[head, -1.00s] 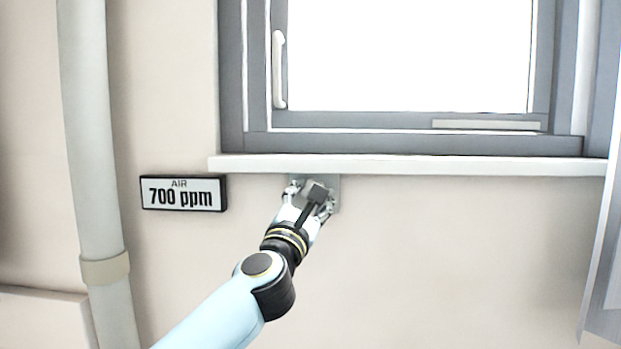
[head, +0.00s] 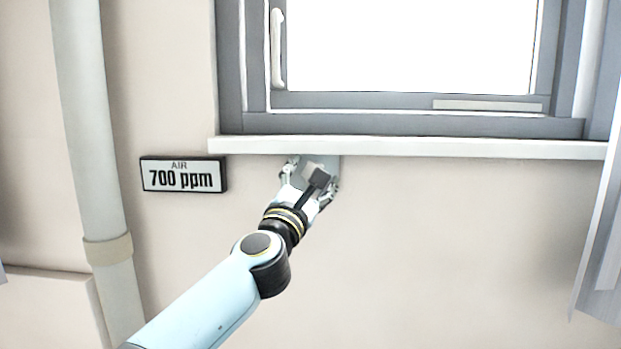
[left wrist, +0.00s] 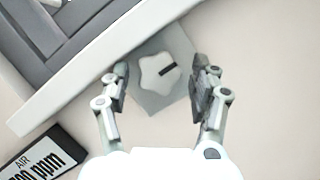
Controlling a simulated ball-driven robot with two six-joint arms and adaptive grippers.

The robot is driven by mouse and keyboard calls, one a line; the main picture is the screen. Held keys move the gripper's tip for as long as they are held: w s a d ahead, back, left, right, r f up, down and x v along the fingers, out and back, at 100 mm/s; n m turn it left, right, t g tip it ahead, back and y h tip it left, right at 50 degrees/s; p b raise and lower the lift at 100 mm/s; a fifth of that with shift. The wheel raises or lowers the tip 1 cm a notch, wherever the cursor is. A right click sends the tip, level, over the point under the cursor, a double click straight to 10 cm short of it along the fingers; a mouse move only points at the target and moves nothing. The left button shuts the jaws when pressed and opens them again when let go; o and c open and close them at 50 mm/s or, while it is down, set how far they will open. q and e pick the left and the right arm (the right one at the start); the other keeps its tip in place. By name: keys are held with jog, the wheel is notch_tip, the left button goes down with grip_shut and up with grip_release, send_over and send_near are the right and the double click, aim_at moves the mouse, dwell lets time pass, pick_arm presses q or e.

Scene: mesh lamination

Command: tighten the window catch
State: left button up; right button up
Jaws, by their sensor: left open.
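The window catch is a pale star-shaped knob (left wrist: 157,77) with a dark bar mark, on a grey plate (left wrist: 178,42) fixed to the wall below the sill. My left gripper (left wrist: 160,78) is open in the left wrist view, with one finger on each side of the knob. My right gripper is not in view.
The white sill (head: 420,148) juts out just above the gripper. The grey window frame (head: 420,125) is above it. An air display (head: 183,174) reading 700 ppm and a pipe (head: 88,150) are to the left.

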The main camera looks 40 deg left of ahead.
pick_arm(q)
jog(key=shift+s, duration=0.1)
jog(key=v, duration=0.7)
jog(key=shift+s, duration=0.4)
jog(key=shift+d+f, duration=0.1)
jog(key=shift+d, duration=0.05)
